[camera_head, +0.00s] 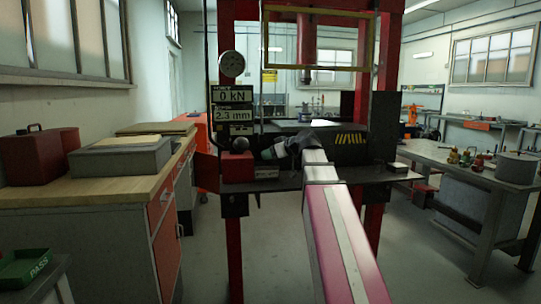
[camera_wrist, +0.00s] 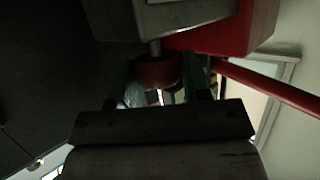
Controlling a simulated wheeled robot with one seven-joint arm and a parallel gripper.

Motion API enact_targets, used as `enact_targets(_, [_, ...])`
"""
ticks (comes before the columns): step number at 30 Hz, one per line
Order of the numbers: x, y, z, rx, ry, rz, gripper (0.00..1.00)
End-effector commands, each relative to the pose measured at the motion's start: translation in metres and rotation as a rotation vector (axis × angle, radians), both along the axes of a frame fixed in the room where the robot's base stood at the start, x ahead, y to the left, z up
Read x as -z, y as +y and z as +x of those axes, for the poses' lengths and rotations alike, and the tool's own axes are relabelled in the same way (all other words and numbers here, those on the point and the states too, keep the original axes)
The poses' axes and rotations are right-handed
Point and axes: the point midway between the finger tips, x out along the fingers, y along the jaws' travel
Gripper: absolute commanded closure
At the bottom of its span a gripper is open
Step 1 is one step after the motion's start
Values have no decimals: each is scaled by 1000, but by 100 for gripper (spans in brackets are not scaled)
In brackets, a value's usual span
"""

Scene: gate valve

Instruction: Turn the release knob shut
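The release knob (camera_wrist: 157,72) is a dark red round knob on a short metal stem in the wrist view. The stem comes from a grey block (camera_wrist: 185,15) above it. My gripper (camera_wrist: 160,85) has its two fingers, with green inner faces, on either side of the knob. The knob nearly fills the space between them; I cannot tell whether both fingers press on it. In the head view my gripper reaches the press (camera_head: 237,100) at the left of its bed, and my arm hides the fingers and knob.
The red-framed press carries a round gauge (camera_head: 231,64) and displays (camera_head: 232,105) reading 0 kN and 2.3 mm. A red block (camera_head: 237,167) with a black ball sits left of my gripper. A red bar (camera_wrist: 270,85) runs close on the right. Workbenches stand at both sides.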

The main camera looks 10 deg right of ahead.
Motion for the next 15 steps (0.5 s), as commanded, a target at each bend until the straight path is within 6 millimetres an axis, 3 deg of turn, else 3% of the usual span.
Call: enact_targets(15, [0,2,-3,125,0,-1,80])
